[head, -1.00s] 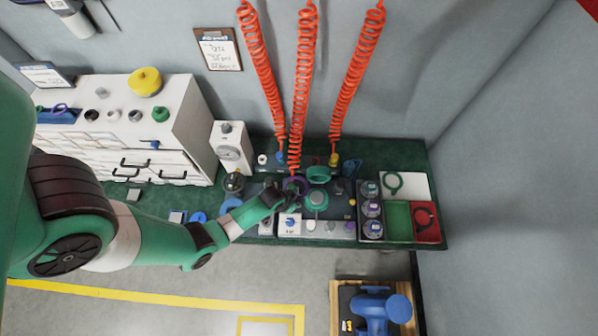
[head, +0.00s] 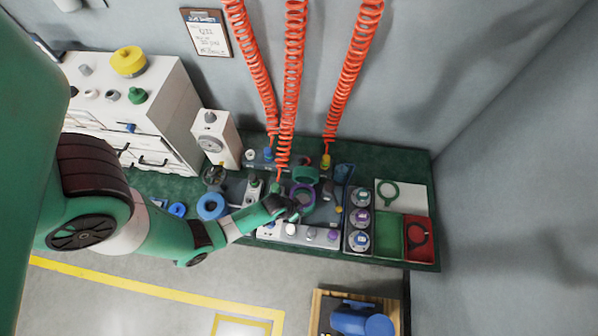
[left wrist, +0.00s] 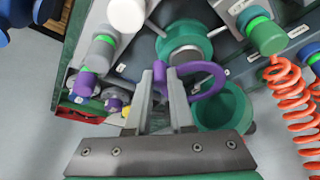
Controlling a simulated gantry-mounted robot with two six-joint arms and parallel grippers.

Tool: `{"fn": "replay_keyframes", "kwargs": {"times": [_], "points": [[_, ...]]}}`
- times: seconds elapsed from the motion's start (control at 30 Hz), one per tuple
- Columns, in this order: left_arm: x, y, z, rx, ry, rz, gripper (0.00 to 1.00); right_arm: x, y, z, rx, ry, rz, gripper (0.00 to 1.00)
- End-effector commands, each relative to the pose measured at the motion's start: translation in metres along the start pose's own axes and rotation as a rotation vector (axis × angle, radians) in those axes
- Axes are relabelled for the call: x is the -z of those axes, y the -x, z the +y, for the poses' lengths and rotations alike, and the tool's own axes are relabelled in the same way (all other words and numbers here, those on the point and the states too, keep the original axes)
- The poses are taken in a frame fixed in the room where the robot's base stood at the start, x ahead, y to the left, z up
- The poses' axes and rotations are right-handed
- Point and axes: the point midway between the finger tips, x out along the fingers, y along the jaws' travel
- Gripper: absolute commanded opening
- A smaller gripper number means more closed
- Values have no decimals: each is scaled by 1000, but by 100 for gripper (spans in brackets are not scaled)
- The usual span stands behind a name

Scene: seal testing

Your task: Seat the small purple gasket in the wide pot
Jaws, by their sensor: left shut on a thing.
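My left gripper (head: 290,208) is shut on a purple ring gasket (head: 303,197). In the left wrist view its fingers (left wrist: 165,88) pinch one side of the ring (left wrist: 218,75), which sticks out to the right. In the head view the ring appears over a round fixture on the bench. An open green pot (left wrist: 228,112) and a green piece with a grey round face (left wrist: 184,45) show close to the ring in the left wrist view. I cannot tell which is the wide pot, or whether the ring touches either. My right gripper is not in view.
Red coiled hoses (head: 290,90) hang behind the work area. A rack of round jars (head: 359,220) and green and red trays (head: 417,240) lie to the right. A white gauge box (head: 216,140) stands at left. Small knobs line the bench front.

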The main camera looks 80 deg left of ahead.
Motion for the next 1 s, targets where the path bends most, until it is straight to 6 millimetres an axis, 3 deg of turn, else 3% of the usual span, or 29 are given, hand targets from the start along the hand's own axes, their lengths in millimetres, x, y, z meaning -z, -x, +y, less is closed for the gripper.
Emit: {"fn": "replay_keyframes", "kwargs": {"times": [0.1,0.33,1.0], "points": [[-6,-16,0,0,0,0,0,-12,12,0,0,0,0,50],[-12,-30,0,0,0,1,0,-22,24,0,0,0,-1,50],[-13,-31,0,0,0,0,0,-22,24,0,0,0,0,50]]}}
